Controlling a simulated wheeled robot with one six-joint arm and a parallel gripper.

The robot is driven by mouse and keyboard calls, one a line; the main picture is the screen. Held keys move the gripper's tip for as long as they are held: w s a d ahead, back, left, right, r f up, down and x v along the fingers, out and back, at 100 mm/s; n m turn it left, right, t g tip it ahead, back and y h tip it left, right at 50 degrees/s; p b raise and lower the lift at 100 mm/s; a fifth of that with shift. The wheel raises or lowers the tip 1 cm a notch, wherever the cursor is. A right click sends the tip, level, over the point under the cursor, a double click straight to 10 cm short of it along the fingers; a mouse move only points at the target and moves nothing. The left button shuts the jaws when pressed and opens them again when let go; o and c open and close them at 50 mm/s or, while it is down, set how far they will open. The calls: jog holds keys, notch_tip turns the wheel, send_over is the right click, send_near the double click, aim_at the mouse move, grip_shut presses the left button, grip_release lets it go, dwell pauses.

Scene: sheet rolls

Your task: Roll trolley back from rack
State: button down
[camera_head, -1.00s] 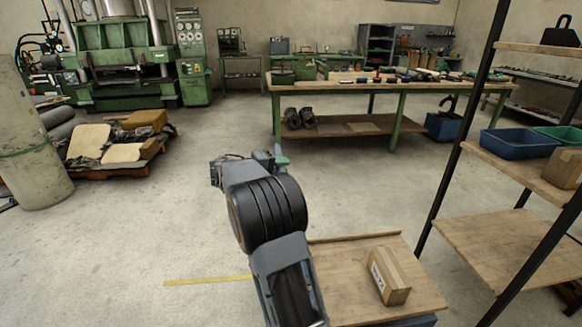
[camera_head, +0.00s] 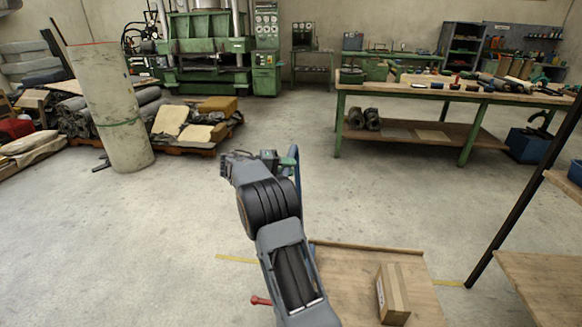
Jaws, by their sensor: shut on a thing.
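The trolley (camera_head: 345,262) shows at the bottom of the view as a flat wooden deck with a raised back lip. A taped cardboard box (camera_head: 393,294) sits on the deck's right part. A blue upright tube (camera_head: 297,165) rises behind my arm and looks like the trolley's handle. My gripper (camera_head: 275,160) is at its upper end, shut on the handle; my wrist hides most of the grasp. The rack (camera_head: 545,283), with black posts and wooden shelves, stands at the right edge, mostly out of view. Floor shows between its front post and the deck.
A red-tipped lever (camera_head: 260,300) sticks out left of my arm. A tall roll (camera_head: 108,108) stands left, near a loaded pallet (camera_head: 185,140). A green-legged workbench (camera_head: 440,92) stands behind. Open floor lies left and centre.

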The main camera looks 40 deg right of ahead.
jog(key=c, duration=0.9)
grip_release()
jog(key=shift+w, duration=0.1)
jog(key=shift+a, duration=0.1)
jog(key=p+v, duration=0.2)
jog(key=v, duration=1.1)
jog(key=shift+w+a+r, duration=0.1)
jog(key=shift+w+a, duration=0.05)
jog(key=shift+a, duration=0.15)
